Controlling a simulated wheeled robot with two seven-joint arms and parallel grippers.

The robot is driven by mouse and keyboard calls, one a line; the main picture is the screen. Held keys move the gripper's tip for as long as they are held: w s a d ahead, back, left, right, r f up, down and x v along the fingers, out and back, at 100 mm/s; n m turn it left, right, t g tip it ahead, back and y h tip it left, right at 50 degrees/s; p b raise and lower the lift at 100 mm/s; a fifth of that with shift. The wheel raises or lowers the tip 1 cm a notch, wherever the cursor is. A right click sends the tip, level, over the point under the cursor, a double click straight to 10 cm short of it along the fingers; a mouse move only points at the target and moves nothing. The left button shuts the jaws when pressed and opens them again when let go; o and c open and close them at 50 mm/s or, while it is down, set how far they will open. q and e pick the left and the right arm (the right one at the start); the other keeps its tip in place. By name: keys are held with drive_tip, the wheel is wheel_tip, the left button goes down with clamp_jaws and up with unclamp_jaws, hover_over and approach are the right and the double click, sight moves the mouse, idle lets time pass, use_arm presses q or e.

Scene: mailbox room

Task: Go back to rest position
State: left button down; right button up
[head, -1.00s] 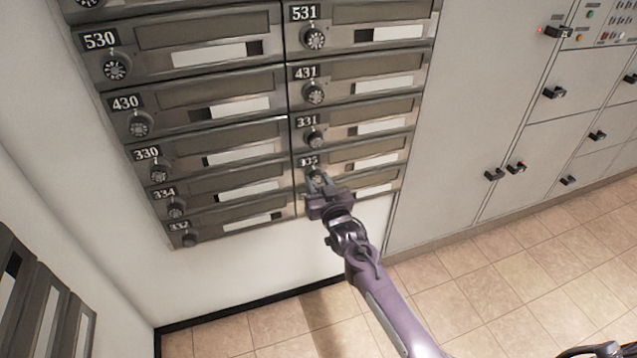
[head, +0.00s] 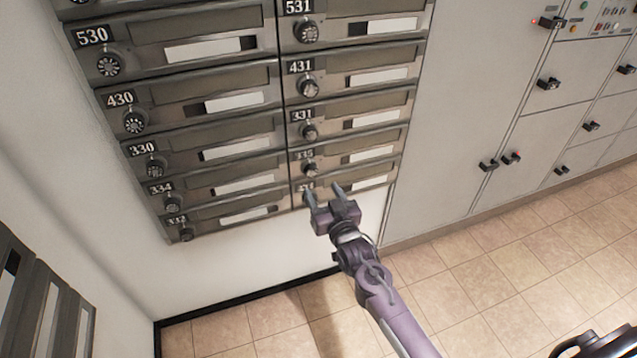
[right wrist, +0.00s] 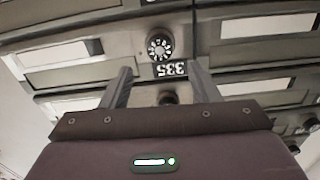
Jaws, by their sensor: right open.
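My right gripper (head: 324,192) is open and empty in the head view, in front of the lowest mailbox of the right column. In the right wrist view its two fingers (right wrist: 158,84) stand apart, with nothing between them but the mailbox front behind. Box 335 (head: 343,160) with its dial (head: 309,169) sits just above the gripper, apart from it. In the right wrist view the 335 label (right wrist: 170,69) appears upside down beside a dial (right wrist: 159,45). My left gripper does not show.
Grey mailboxes (head: 200,75) in two columns fill the wall. Grey cabinets (head: 470,90) with black handles stand to the right. More mailboxes (head: 40,310) are at the lower left. The tiled floor (head: 480,290) is clear in view.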

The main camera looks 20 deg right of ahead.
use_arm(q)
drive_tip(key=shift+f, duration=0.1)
use_arm(e)
drive_tip(key=shift+s, duration=0.4)
drive_tip(key=s+a+f+n+g, duration=0.1)
drive_tip(key=s+f+g, duration=0.5)
drive_tip(key=s+f, duration=0.7)
drive_tip(key=s+f+n+g, duration=0.1)
drive_tip(key=s+f+g, duration=0.7)
drive_tip(key=f, duration=1)
drive_tip(key=s+f+g, duration=0.1)
drive_tip(key=s+f, duration=0.2)
drive_tip(key=s, duration=0.5)
drive_tip(key=s+f+g, duration=0.1)
drive_tip(key=s+f, duration=0.2)
drive_tip(key=s, duration=0.5)
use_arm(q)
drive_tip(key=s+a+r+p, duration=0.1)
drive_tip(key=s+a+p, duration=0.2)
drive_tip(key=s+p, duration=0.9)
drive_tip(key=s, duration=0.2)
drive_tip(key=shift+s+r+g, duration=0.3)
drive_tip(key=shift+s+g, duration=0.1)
use_arm(e)
drive_tip(key=s+d+r+g, duration=0.1)
drive_tip(key=s+d, duration=0.2)
drive_tip(key=s, duration=1.1)
drive_tip(key=shift+s+d+n+h, duration=0.2)
drive_tip(key=shift+s+n+h, duration=0.05)
drive_tip(key=shift+n+h, duration=0.05)
